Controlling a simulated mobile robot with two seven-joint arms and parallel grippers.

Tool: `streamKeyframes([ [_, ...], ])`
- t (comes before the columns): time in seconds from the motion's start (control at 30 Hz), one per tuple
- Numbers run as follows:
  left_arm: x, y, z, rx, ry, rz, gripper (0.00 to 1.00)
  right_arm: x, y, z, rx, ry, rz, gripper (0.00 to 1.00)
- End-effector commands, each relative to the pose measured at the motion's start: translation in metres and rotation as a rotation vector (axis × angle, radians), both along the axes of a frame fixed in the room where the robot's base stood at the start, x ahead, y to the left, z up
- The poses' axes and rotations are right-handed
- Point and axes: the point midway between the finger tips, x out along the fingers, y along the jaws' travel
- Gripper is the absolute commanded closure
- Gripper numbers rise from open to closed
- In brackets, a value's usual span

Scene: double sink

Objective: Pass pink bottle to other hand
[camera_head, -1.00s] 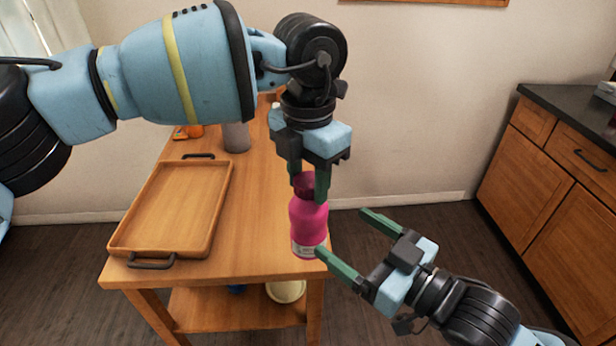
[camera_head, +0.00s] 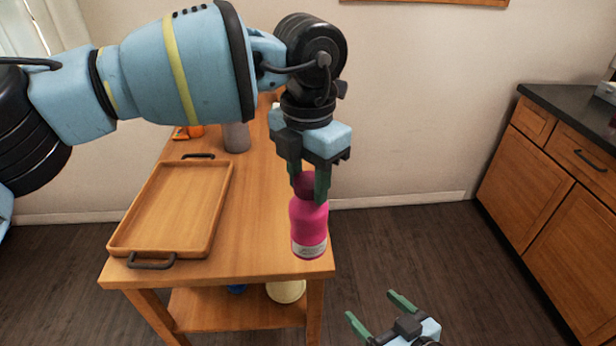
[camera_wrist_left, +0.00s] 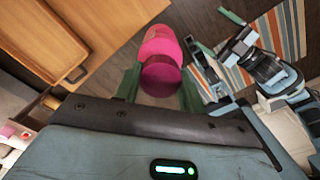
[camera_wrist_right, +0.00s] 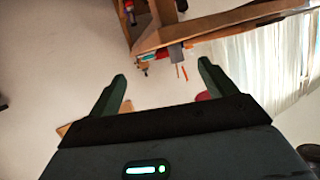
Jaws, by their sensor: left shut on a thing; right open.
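The pink bottle (camera_head: 309,228) hangs upright below my left gripper (camera_head: 309,188) in the head view, near the table's right front corner. My left gripper is shut on its dark magenta cap. The left wrist view shows the bottle (camera_wrist_left: 160,45) and its cap (camera_wrist_left: 161,76) between the green fingers. My right gripper (camera_head: 376,309) is open and empty, low and to the right of the bottle, clearly apart from it. In the right wrist view its two fingers (camera_wrist_right: 162,88) are spread with nothing between them.
A wooden tray (camera_head: 113,245) with dark handles lies on the wooden table (camera_head: 258,255). A grey cylinder (camera_head: 236,137) stands farther back. A lower shelf (camera_head: 205,312) holds a pale bowl (camera_head: 286,291). Wooden cabinets (camera_head: 555,188) stand at the right, with open floor between.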

Motion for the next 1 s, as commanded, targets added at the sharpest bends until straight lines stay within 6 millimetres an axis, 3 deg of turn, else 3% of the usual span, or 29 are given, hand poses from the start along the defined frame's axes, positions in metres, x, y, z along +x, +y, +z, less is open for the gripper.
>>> streamKeyframes([
  [0.03,0.0,0.0,0.0,-0.001,-0.001,0.0,0.84,-0.012,-0.005,-0.024,-0.013,0.047,-0.027,0.16],
  [0.2,0.0,0.0,0.0,-0.001,-0.001,0.0,0.84,-0.054,-0.02,-0.089,-0.068,0.176,-0.094,0.16],
  [0.43,0.0,0.0,0.001,-0.001,-0.001,0.0,0.84,-0.117,-0.034,-0.155,-0.137,0.327,-0.148,0.16],
  [0.6,0.0,0.0,0.001,-0.001,-0.001,0.0,0.84,-0.148,-0.039,-0.178,-0.167,0.389,-0.166,0.16],
  [0.7,0.0,0.0,0.001,-0.001,-0.001,0.0,0.84,-0.156,-0.04,-0.184,-0.176,0.407,-0.169,0.16],
  [1.0,0.0,0.0,0.001,-0.001,-0.001,0.0,0.84,-0.158,-0.041,-0.186,-0.179,0.411,-0.169,0.16],
])
